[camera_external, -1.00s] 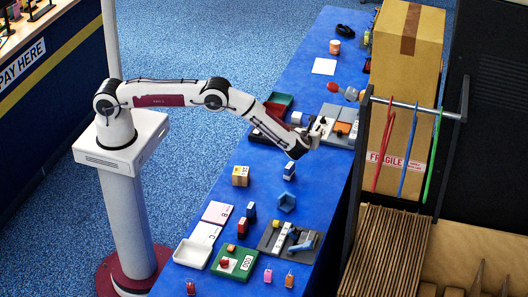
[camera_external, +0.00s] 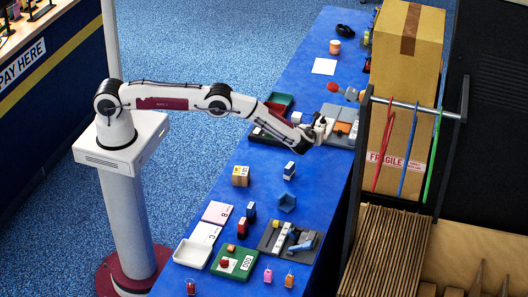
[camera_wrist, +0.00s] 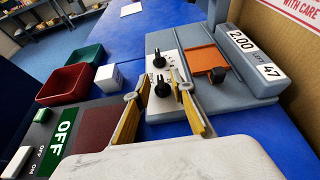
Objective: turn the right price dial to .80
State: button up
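A grey device (camera_wrist: 185,50) carries a white panel (camera_wrist: 168,48) with two black dials. In the wrist view, one dial (camera_wrist: 158,61) is farther off and the other (camera_wrist: 162,88) is nearer. My gripper (camera_wrist: 158,93) is open, with its yellowish fingers apart on either side of the nearer dial. I cannot tell whether they touch it. The dial markings are too small to read. A display block (camera_wrist: 248,58) on the device shows 2.00 and 47. In the external view my gripper (camera_external: 322,127) is over the device (camera_external: 340,115), hiding part of it.
An orange plate (camera_wrist: 204,58) with a dark knob lies beside the dial panel. A white cube (camera_wrist: 108,77), a red tray (camera_wrist: 65,83) and a green tray (camera_wrist: 88,55) stand to the left. A green OFF sign (camera_wrist: 63,138) is at lower left. A large carton (camera_external: 405,100) stands behind.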

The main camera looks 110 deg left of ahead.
grip_shut()
jog(key=shift+s+m+t+h, duration=0.15)
jog(key=shift+m+t+h, duration=0.1)
jog(key=shift+m+t, duration=1)
jog(key=shift+s+m+t+h, duration=0.15)
jog(key=shift+m+t+h, duration=0.1)
jog(key=shift+m+t, duration=1)
jog(key=shift+s+a+m+t+h, duration=0.1)
jog(key=shift+m+t+h, duration=0.65)
jog(key=shift+m+t, duration=0.35)
jog(key=shift+s+a+m+t+h, duration=0.1)
jog(key=shift+m+t+h, duration=0.65)
jog(key=shift+m+t, duration=0.35)
grip_release()
jog(key=shift+r, duration=0.15)
notch_tip(320, 180, up, 10)
jog(key=shift+f, duration=0.2)
